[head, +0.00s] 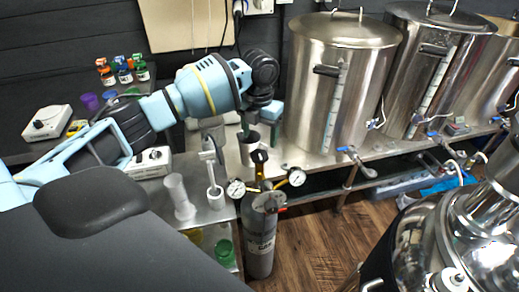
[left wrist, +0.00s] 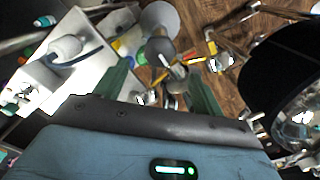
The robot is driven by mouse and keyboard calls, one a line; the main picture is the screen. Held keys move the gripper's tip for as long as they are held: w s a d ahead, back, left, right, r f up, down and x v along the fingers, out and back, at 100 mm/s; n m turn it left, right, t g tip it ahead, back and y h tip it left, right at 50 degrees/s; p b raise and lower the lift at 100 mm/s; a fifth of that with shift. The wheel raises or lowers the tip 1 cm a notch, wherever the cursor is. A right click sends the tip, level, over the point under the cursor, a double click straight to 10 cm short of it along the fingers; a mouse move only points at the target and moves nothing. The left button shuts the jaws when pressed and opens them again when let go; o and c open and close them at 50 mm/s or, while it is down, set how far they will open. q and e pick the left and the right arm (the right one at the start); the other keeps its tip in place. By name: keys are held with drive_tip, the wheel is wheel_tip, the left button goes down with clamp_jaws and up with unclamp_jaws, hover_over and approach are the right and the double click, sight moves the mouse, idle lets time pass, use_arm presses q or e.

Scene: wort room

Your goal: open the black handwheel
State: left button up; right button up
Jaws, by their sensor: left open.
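The black handwheel (head: 259,156) shows small at the top of the valve on a grey gas cylinder (head: 261,240). My left gripper (head: 259,130) is above it, a little toward the back, pointing down. In the left wrist view its two green fingers (left wrist: 160,88) are spread apart with nothing between them. A dark rounded part (left wrist: 160,50), probably the handwheel, lies beyond the fingertips, apart from them as far as I can tell. My right gripper is not in view.
Two round gauges (head: 236,188) flank the cylinder valve. A steel bench (head: 210,208) with a white-based stand (head: 215,192) and clear cylinder (head: 178,193) is to the left. Large steel kettles (head: 340,85) stand behind right. Wooden floor (head: 315,235) is open right of the cylinder.

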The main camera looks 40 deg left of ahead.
sight(259, 154)
use_arm(q)
wheel_tip(259, 154, down, 7)
drive_tip(key=shift+r, duration=0.1)
idle(0.4)
drive_tip(key=c, duration=0.9)
